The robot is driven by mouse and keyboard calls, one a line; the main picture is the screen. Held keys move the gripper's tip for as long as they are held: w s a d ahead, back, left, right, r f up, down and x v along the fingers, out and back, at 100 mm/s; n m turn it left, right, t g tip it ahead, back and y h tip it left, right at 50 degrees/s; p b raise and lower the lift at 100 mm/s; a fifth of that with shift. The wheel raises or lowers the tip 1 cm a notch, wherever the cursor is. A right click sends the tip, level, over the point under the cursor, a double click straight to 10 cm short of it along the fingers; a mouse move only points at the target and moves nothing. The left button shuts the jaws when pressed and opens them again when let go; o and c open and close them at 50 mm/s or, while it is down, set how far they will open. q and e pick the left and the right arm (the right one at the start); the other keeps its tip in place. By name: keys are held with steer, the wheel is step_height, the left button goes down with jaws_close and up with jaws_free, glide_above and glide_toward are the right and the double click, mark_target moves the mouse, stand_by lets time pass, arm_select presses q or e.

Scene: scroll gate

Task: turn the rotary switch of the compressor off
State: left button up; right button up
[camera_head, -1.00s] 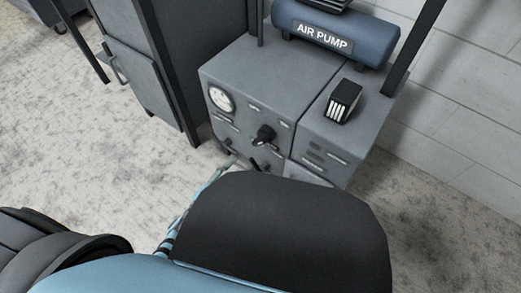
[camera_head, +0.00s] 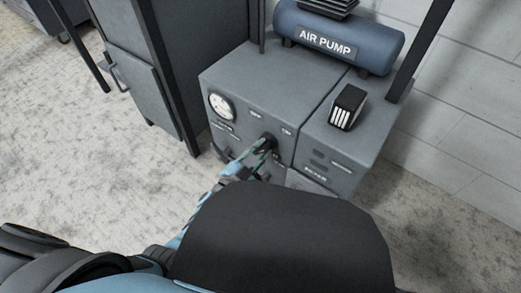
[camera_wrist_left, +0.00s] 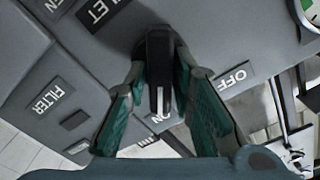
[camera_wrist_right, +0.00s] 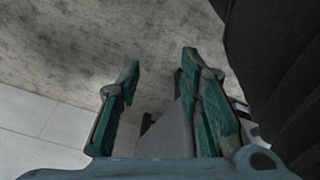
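The compressor is a grey cabinet (camera_head: 270,90) with a blue air pump tank (camera_head: 338,38) on top. The black rotary switch (camera_head: 268,140) is on its front panel, mostly behind my gripper. In the left wrist view the switch (camera_wrist_left: 160,70) has a white line towards the partly covered ON label (camera_wrist_left: 155,118); the OFF label (camera_wrist_left: 236,77) is to the right. My left gripper (camera_wrist_left: 161,62) has its fingers on both sides of the switch, seemingly touching it near the tips. My right gripper (camera_wrist_right: 161,60) is open and empty above the floor, outside the head view.
A pressure gauge (camera_head: 221,106) is on the panel's left, and a small black box (camera_head: 347,107) is on the cabinet top. A dark upright cabinet (camera_head: 160,60) stands to the left. Open floor (camera_head: 100,160) lies in front. My own black arm part covers the lower middle.

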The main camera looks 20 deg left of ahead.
arm_select(q)
jaws_close()
